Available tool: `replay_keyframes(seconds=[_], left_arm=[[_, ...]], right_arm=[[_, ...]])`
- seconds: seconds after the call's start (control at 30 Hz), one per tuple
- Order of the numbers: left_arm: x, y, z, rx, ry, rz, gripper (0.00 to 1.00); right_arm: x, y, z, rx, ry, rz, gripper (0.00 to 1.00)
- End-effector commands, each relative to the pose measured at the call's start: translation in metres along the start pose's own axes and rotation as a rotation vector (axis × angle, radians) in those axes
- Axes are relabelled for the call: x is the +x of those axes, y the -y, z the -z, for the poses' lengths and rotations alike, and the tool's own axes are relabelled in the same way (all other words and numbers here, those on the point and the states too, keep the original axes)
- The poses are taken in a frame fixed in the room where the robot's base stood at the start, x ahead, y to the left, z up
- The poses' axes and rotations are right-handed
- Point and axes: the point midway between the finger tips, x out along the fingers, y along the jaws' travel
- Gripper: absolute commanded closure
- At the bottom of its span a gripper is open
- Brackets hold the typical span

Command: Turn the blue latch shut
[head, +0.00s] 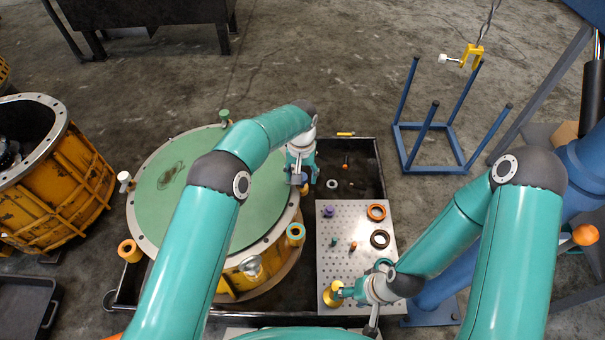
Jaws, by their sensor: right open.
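I cannot make out a blue latch for certain; it may be hidden or too small. The round housing has a green lid (250,205) and a yellow body. On its rim sits an orange fitting with a bluish centre (295,232). My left gripper (303,180) points down at the right side of the rim; whether it is open or shut is too small to tell. My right gripper (347,293) is open, low over the front of the perforated plate (348,258), beside a yellow round part (333,293). I cannot tell whether it touches that part.
The plate carries an orange ring (376,212), a black ring (380,239) and small pegs. A dark tray (369,160) surrounds the housing. A yellow hook (471,57) hangs over a blue frame (431,143). Another yellow housing (62,190) stands at left.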

Motion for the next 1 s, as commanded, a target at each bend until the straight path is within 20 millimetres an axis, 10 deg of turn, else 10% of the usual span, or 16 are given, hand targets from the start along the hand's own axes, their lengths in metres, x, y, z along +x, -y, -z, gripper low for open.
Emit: replay_keyframes(seconds=[0.27,1.0], left_arm=[[-0.011,-0.001,0.001,0.001,-0.003,-0.001,0.4],[-0.118,0.0,0.0,0.0,0.001,-0.001,0.4]], right_arm=[[-0.001,0.0,0.0,0.0,0.0,0.0,0.4],[0.0,0.0,0.0,0.0,0.0,0.0,0.4]])
